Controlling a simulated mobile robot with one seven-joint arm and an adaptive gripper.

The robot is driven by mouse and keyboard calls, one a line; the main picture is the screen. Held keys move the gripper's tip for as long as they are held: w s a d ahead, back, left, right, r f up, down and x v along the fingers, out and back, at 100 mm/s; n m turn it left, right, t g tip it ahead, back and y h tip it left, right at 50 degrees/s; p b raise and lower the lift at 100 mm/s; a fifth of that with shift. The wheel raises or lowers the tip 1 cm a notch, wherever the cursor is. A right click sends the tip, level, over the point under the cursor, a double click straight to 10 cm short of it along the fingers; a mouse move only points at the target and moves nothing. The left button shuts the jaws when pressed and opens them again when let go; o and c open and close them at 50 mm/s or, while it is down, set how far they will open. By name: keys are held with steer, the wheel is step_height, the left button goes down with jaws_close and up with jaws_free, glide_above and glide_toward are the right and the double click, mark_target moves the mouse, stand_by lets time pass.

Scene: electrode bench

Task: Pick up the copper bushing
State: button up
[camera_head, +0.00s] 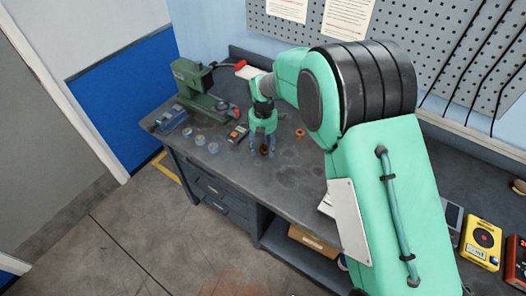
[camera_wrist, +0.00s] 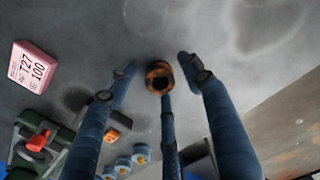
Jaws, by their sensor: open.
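The copper bushing (camera_wrist: 159,76) is a small copper-brown ring with a dark centre hole, standing on the grey bench. In the wrist view it sits between my spread blue fingers, just beyond the tip of the middle one. Nothing is held.
Several small blue-ringed parts (camera_head: 213,148) and a dark device (camera_head: 238,133) lie to the left. A green machine (camera_head: 194,87) stands at the back left. A small orange-brown part (camera_head: 300,133) lies to the right. A pink block (camera_wrist: 35,65) shows in the wrist view.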

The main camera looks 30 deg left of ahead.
mark_target(263, 149)
stand_by(0.5)
jaws_close()
steer(key=shift+r, duration=0.2)
steer(key=shift+r, duration=0.55)
steer(key=shift+s+d+r+p, duration=0.15)
steer(key=shift+r+p, duration=0.15)
steer(key=shift+r, duration=0.3)
steer(key=shift+s+d+r+p, duration=0.1)
steer(key=shift+r+p, duration=0.15)
steer(key=shift+r, duration=0.35)
steer(key=s+d, duration=0.3)
steer(key=s+d+p, duration=0.1)
steer(key=s+d, duration=0.3)
steer(key=s+d+r, duration=0.1)
steer(key=s+d, duration=0.2)
steer(key=d, duration=0.1)
steer(key=shift+s+d+r+p, duration=0.1)
steer(key=shift+s+d+p, duration=0.05)
steer(key=shift+p, duration=0.2)
